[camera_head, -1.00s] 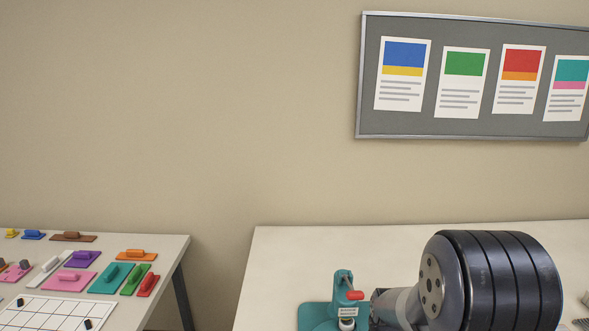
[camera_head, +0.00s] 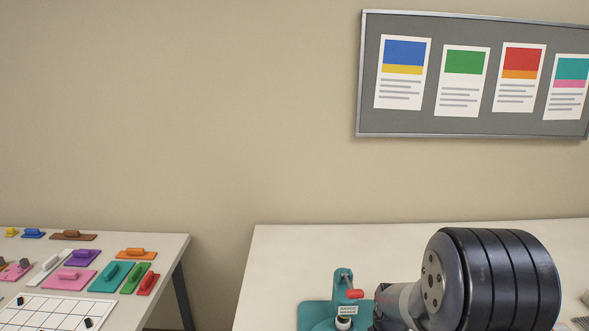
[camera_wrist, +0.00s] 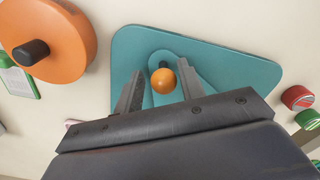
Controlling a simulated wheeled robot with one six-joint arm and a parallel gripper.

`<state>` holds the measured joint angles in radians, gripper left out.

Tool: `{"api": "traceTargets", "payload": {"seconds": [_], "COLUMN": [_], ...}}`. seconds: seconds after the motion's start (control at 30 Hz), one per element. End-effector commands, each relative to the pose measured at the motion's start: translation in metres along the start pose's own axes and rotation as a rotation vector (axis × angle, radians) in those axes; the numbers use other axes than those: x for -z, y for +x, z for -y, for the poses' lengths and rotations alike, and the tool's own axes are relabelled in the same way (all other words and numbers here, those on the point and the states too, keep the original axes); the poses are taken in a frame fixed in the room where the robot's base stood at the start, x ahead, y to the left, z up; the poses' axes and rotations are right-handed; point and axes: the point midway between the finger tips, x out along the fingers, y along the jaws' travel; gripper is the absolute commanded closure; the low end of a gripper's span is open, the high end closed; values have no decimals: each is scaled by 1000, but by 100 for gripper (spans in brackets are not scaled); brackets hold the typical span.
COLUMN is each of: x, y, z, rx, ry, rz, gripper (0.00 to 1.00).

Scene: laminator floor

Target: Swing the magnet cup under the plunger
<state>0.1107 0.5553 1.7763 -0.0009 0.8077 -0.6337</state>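The teal press (camera_head: 343,283) stands on the right-hand table in the head view, with a red lever end, a small label and a pale cylindrical part below the label. In the wrist view its teal base plate (camera_wrist: 228,62) lies under my gripper (camera_wrist: 160,72). A teal swing piece (camera_wrist: 190,66) on the plate carries an orange ball knob (camera_wrist: 163,82). My gripper is open, with one finger on each side of the knob; contact is not clear. I cannot make out the magnet cup or the plunger for certain in either view.
In the wrist view an orange disc with a black knob (camera_wrist: 72,40) lies at left, and red (camera_wrist: 298,97) and green (camera_wrist: 310,119) round pieces at right. A left table (camera_head: 170,250) holds coloured handled plates and a white grid. Clear tabletop (camera_head: 300,250) lies behind the press.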

Motion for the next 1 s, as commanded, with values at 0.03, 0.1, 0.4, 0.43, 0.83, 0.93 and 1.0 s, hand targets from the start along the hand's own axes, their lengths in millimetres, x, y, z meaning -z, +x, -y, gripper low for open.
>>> {"api": "traceTargets", "payload": {"seconds": [0.03,0.1,0.4,0.43,0.83,0.93,1.0], "x": [0,0,0,0,0,0,0], "y": [0,0,-14,-17,-49,-57,-60], "z": [0,0,1,1,0,0,1], "rx": [1,1,1,1,1,1,1], "ry": [0,0,0,0,0,0,0], "rz": [0,1,0,1,0,0,1], "gripper": [63,63,63,63,63,63,63]}}
